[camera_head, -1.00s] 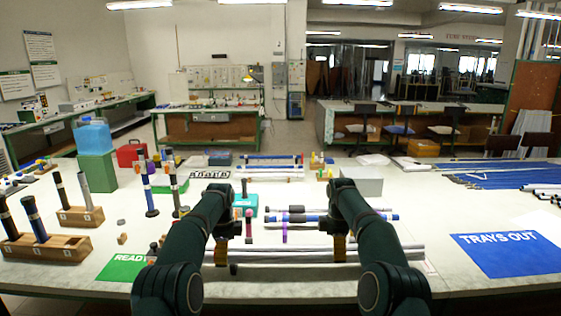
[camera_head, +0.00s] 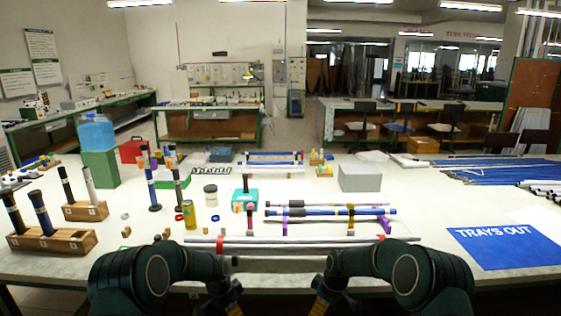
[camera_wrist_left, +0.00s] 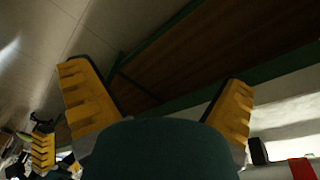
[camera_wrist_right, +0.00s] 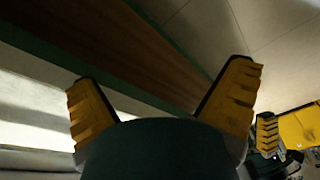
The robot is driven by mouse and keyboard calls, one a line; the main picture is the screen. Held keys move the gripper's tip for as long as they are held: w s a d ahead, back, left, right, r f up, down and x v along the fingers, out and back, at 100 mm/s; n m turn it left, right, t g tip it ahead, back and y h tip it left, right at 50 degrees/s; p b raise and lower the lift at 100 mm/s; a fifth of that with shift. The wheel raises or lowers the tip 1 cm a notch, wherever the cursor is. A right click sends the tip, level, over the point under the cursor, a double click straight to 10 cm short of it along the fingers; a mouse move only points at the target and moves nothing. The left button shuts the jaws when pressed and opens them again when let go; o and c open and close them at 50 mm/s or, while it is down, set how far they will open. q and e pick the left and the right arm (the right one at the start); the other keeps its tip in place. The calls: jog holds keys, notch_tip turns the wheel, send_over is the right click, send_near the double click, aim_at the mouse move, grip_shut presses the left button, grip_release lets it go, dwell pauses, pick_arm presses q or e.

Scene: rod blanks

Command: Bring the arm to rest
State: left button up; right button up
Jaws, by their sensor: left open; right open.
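My left gripper (camera_head: 232,306) is low at the front edge of the table in the head view, partly cut by the frame. In the left wrist view its two yellow fingers (camera_wrist_left: 160,105) stand wide apart with nothing between them. My right gripper (camera_head: 322,304) is beside it, a little to the right, also low at the table edge. In the right wrist view its yellow fingers (camera_wrist_right: 160,105) are spread and empty. Both arms are folded back near my body. The grippers are apart from each other and from the rods.
Rods (camera_head: 335,211) lie on coloured supports at the table's middle, and long grey rods (camera_head: 300,245) lie nearer the front. Wooden blocks (camera_head: 52,241) hold upright rods at left. A blue "TRAYS OUT" mat (camera_head: 505,250) lies at right. A grey box (camera_head: 360,178) stands behind.

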pick_arm(q)
jog(key=s+d+f+n, duration=0.1)
jog(key=s+n, duration=0.5)
jog(key=s, duration=1)
jog(key=s+d+f+n+t+h, duration=0.1)
jog(key=s+n, duration=0.5)
jog(key=s, duration=1)
jog(key=d+f, duration=0.1)
jog(key=d, duration=0.1)
jog(key=shift+d+f+h, duration=0.2)
jog(key=shift+d+h, duration=0.1)
jog(key=shift+d, duration=0.05)
pick_arm(e)
jog(key=s+a+f+m, duration=0.1)
jog(key=s+m, duration=0.5)
jog(key=s, duration=1)
jog(key=s+a+f+m+y, duration=0.1)
jog(key=s+f+m, duration=0.2)
jog(key=s+m, duration=0.4)
jog(key=s, duration=0.9)
jog(key=shift+s+a+f+t, duration=0.3)
jog(key=shift+s+f+t, duration=0.05)
jog(key=shift+t, duration=0.05)
